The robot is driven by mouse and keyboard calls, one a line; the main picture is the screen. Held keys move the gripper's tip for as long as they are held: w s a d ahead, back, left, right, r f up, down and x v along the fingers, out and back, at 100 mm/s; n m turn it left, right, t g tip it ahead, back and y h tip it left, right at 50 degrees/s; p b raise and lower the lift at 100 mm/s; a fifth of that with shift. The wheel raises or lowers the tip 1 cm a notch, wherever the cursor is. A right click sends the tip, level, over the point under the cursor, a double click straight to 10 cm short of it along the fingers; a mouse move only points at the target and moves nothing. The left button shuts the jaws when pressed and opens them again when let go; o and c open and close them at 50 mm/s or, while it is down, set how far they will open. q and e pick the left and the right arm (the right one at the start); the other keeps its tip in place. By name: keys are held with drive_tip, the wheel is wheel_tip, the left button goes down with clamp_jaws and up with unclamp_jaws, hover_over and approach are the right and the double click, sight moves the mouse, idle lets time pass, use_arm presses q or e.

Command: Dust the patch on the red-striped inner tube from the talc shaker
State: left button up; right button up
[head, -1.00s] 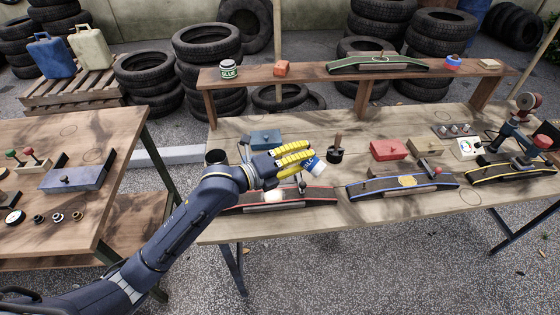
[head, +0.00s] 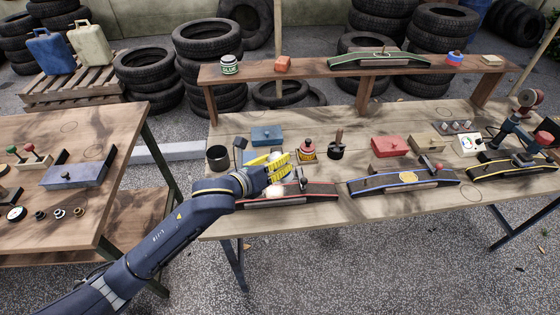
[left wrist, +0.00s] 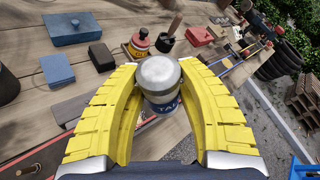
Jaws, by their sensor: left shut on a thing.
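My left gripper (head: 284,166) is shut on the talc shaker, above the left part of the red-striped inner tube (head: 318,189). In the left wrist view the shaker (left wrist: 160,77) stands between the yellow fingers, silver domed cap facing the camera and part of a dark label below. In the head view the fingers hide most of the shaker. The tube's red edge also shows at the lower left of the left wrist view (left wrist: 38,158). My right gripper is not in view.
Behind the gripper are a blue box (head: 266,136), a yellow-and-red tin (head: 307,150) and a dark pot with a brush (head: 336,148). The blue-striped tube (head: 385,181) lies to the right. The bench front is clear.

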use_arm(q)
drive_tip(key=shift+w+a+r+m+t+y, duration=0.15)
drive_tip(key=shift+r+m+y, duration=0.4)
drive_tip(key=shift+r, duration=0.75)
drive_tip(key=shift+w+a+r+m+t+y, duration=0.1)
drive_tip(key=shift+a+r+m+t+y, duration=0.15)
drive_tip(key=shift+r+m, duration=0.75)
drive_tip(key=shift+w+a+r+m+t+y, duration=0.1)
drive_tip(key=shift+r+m+y, duration=0.3)
drive_tip(key=shift+r, duration=1.15)
